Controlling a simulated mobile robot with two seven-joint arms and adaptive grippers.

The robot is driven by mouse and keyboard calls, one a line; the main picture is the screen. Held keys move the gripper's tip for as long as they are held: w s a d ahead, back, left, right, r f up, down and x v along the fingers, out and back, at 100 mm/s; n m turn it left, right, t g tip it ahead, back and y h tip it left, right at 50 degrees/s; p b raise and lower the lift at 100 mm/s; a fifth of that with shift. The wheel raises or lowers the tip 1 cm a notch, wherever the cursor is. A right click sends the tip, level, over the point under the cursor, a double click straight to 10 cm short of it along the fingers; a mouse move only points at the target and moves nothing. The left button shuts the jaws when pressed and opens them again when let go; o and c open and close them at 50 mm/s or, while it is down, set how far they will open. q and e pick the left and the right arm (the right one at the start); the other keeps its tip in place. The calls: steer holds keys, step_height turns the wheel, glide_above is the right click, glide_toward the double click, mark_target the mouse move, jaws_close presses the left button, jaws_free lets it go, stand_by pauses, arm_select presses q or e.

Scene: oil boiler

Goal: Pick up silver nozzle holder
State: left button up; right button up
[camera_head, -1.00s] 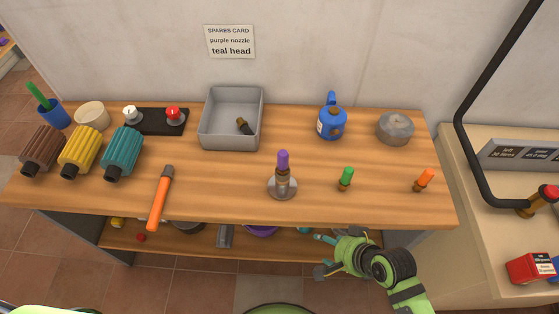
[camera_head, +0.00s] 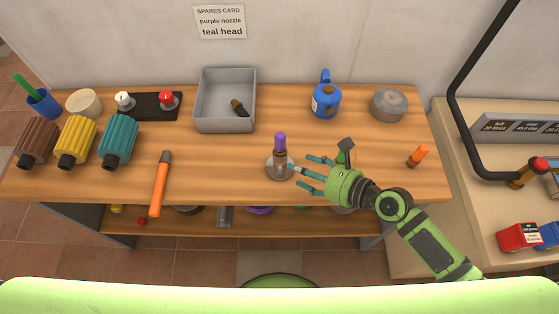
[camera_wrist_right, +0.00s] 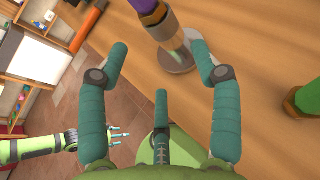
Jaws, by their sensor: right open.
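The silver nozzle holder (camera_head: 279,170) is a round metal base with a short post, standing upright on the wooden bench. A purple-tipped nozzle (camera_head: 280,142) with a brass body stands in it. My right gripper (camera_head: 308,172) is open and empty just to the right of the holder, fingers pointing at it. In the right wrist view the holder (camera_wrist_right: 176,58) lies at the fingertips, between the two outer teal fingers; I cannot tell whether they touch it. My left gripper (camera_wrist_right: 120,138) shows small in the right wrist view, with its fingers apart.
A green nozzle (camera_wrist_right: 307,98) stands close beside my right gripper. An orange nozzle (camera_head: 418,156) is farther right. An orange-handled tool (camera_head: 160,183) lies left of the holder. A grey bin (camera_head: 225,123), blue can (camera_head: 326,101) and grey round pot (camera_head: 388,105) stand behind.

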mark_target(283, 163)
steer(key=shift+w+a+f+m, duration=0.15)
steer(key=shift+w+a+m, duration=0.15)
steer(key=shift+w+a, duration=0.2)
steer(key=x, duration=0.5)
steer(key=shift+w+a+f+p, duration=0.1)
steer(key=shift+a+f+p, duration=0.1)
steer(key=shift+f+p, duration=0.15)
steer(key=c, duration=1)
